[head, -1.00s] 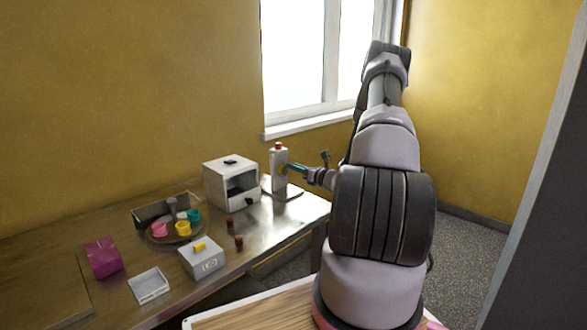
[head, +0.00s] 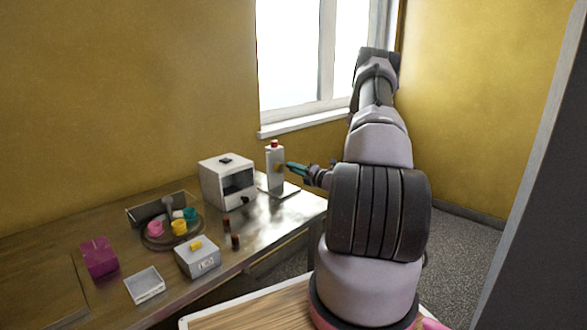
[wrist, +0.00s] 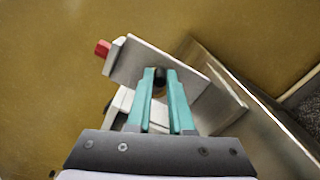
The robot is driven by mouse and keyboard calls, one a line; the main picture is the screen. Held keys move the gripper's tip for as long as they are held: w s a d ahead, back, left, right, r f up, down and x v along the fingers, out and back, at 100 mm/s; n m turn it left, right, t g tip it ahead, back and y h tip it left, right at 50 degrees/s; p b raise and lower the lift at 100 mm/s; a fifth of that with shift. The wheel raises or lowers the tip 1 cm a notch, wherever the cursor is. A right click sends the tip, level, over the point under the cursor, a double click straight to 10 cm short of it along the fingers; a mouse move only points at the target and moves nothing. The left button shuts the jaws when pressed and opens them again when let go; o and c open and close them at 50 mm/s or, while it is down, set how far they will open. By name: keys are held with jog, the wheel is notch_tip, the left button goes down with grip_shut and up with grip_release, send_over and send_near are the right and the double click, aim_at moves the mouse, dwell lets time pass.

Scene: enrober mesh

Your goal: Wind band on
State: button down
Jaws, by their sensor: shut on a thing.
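A pale upright block with a red cap (head: 275,165) stands on a flat plate at the far right of the table. A small brownish piece (head: 279,168) shows on its side facing my gripper. My gripper (head: 290,165) has teal fingers and points at that side. In the wrist view, the fingers (wrist: 160,77) are close together with a small dark round piece (wrist: 160,75) between the tips. They are shut on it, against the block's broad face (wrist: 140,62). The red cap (wrist: 102,48) shows at upper left. I cannot tell the band apart.
A white open-fronted box machine (head: 222,182) stands left of the block. The table's front edge is clear.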

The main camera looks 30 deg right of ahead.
jog(key=shift+d+f+m, duration=0.1)
jog(key=shift+f+m, duration=0.15)
jog(key=shift+m, duration=0.45)
jog(key=shift+f+m, duration=0.2)
jog(key=shift+m, duration=0.5)
jog(key=c, duration=0.8)
grip_release()
jog(key=v, duration=1.1)
